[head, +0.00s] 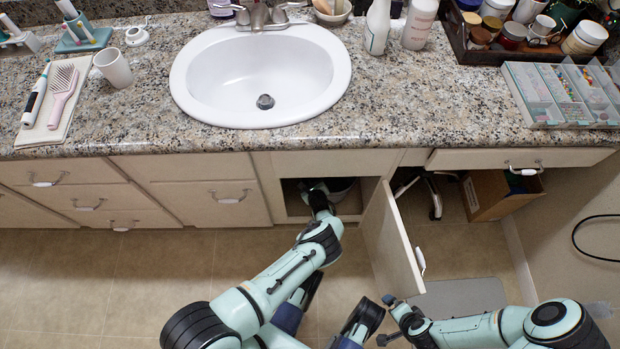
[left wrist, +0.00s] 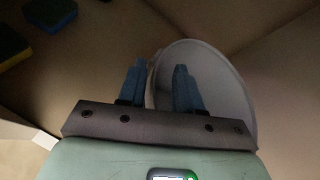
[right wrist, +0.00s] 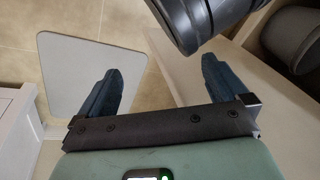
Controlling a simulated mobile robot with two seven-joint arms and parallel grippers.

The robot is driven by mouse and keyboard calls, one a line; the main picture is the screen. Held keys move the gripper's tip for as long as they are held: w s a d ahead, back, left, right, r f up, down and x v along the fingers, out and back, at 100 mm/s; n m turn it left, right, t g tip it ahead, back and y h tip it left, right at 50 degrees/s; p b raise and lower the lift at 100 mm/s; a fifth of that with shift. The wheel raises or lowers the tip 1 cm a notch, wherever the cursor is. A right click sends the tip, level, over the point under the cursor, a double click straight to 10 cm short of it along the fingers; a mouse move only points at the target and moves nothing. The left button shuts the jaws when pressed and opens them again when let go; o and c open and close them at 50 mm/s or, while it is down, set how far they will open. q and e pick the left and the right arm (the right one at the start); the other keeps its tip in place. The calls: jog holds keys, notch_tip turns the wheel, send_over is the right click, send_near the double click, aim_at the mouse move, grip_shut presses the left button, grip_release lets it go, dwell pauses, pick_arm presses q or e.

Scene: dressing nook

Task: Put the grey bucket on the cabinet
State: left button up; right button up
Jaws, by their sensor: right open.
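The grey bucket (head: 340,185) stands inside the open compartment of the cabinet (head: 290,163) under the sink, partly hidden by my left arm. In the left wrist view the bucket (left wrist: 215,75) shows its round opening, tilted in the picture. My left gripper (left wrist: 158,80) has one finger outside the bucket's rim and one inside it. The fingers are only partly apart; whether they press on the wall is unclear. My right gripper (right wrist: 162,85) is open and empty, outside the cabinet near the open door (head: 391,238).
The granite counter (head: 330,135) holds the sink (head: 262,75), a white cup (head: 114,67), a hairbrush (head: 63,92), bottles and a divided box (head: 562,97). Counter in front of the sink is bare. Sponges (left wrist: 14,46) lie inside the compartment. A grey mat (head: 458,297) lies on the floor.

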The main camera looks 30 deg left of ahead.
pick_arm(q)
jog(key=p+v, duration=0.6)
jog(key=v, duration=0.6)
pick_arm(e)
jog(key=s+a+r+g+y, duration=0.1)
jog(key=s+a+r+g, duration=0.1)
jog(key=s+a+r, duration=0.2)
notch_tip(320, 180, up, 3)
jog(key=s, duration=0.2)
jog(key=shift+s+a+r+n, duration=0.15)
jog(key=shift+s+r+n, duration=0.05)
jog(key=shift+s+n, duration=0.1)
pick_arm(q)
jog(key=shift+r, duration=0.1)
